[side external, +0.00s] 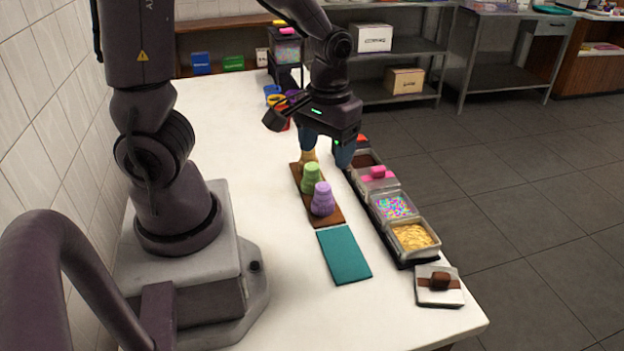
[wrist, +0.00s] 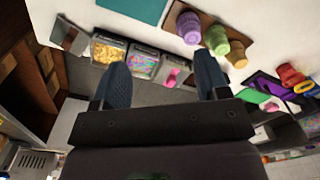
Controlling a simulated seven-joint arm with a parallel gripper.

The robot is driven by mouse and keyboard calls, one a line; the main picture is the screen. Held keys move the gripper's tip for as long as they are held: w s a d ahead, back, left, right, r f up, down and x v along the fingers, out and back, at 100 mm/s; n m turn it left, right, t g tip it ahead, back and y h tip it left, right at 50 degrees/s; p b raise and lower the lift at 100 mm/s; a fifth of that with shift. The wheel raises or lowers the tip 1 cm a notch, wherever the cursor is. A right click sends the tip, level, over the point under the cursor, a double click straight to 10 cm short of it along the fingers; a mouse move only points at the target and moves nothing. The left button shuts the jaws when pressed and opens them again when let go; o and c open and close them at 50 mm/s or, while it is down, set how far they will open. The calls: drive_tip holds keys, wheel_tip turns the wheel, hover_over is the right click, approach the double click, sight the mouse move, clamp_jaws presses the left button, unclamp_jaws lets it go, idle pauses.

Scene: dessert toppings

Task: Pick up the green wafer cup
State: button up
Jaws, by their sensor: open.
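The green wafer cup (side external: 311,179) stands on a brown board (side external: 334,217) between a purple cup (side external: 322,200) and a tan cup (side external: 308,156). In the wrist view the green cup (wrist: 216,41) is at upper right, beyond the right-hand finger. My gripper (side external: 325,153) is open over the far end of the board and the topping bins, with one finger close to the tan cup. In the wrist view no thing shows held between the fingers of my gripper (wrist: 161,66).
A row of topping bins (side external: 394,207) runs along the table edge beside the board. A teal mat (side external: 344,255) lies in front of the board. A white square with a brown piece (side external: 440,282) is at the near corner. The white table (side external: 280,290) left of the mat is clear.

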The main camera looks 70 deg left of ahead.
drive_tip(key=a+f+n+y, duration=0.2)
drive_tip(key=a+f+n, duration=0.2)
drive_tip(key=a, duration=0.2)
drive_tip(key=n+y, duration=0.2)
drive_tip(key=n, duration=0.5)
approach(312, 166)
drive_tip(key=x, duration=0.5)
drive_tip(key=shift+a, duration=0.3)
drive_tip(key=shift+d+x, duration=0.15)
drive_tip(key=shift+x, duration=1.15)
drive_tip(key=shift+d+x, duration=0.2)
drive_tip(key=shift+x, duration=1.15)
drive_tip(key=c, duration=0.8)
